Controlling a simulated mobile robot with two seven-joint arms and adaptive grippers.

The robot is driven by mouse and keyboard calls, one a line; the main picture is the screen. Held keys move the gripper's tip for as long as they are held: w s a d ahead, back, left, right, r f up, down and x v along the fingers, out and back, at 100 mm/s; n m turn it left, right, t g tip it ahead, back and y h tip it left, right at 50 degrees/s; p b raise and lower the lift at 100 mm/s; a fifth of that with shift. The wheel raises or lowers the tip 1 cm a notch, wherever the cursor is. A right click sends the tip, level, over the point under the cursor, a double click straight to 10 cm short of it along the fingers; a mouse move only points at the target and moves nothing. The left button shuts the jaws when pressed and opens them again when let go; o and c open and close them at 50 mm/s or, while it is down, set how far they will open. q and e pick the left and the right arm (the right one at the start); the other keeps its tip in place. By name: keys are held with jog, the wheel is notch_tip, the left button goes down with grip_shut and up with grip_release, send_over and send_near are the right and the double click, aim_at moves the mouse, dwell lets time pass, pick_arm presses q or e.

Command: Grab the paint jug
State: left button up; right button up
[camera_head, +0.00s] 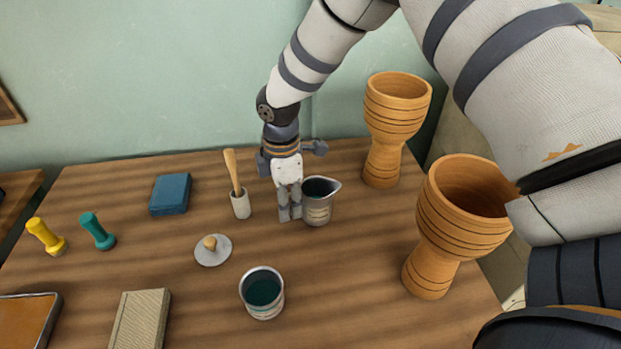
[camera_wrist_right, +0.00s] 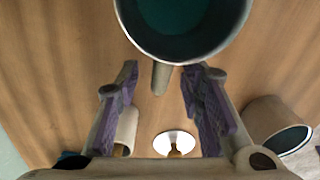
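The paint jug (camera_head: 319,211) is a small grey metal vessel with a spout pointing right and dark teal paint inside. It stands upright on the wooden table (camera_head: 345,290). My right gripper (camera_head: 290,213) points down just left of the jug. In the right wrist view, the jug's round rim (camera_wrist_right: 185,60) fills the top, with a grey handle (camera_wrist_right: 160,78) below it. The fingers of my right gripper (camera_wrist_right: 161,75) are apart, one on each side of the handle, with gaps visible. My left gripper is not in view.
A paint can (camera_head: 262,293) stands in front, near a lid with a wooden knob (camera_head: 212,251). A white cup (camera_head: 240,204) holding a wooden handle is left of the gripper. Two wooden goblet drums (camera_head: 395,115) (camera_head: 455,225) stand right. A blue block (camera_head: 170,194) lies at back left.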

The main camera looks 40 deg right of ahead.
grip_shut()
jog(key=shift+r, duration=0.1)
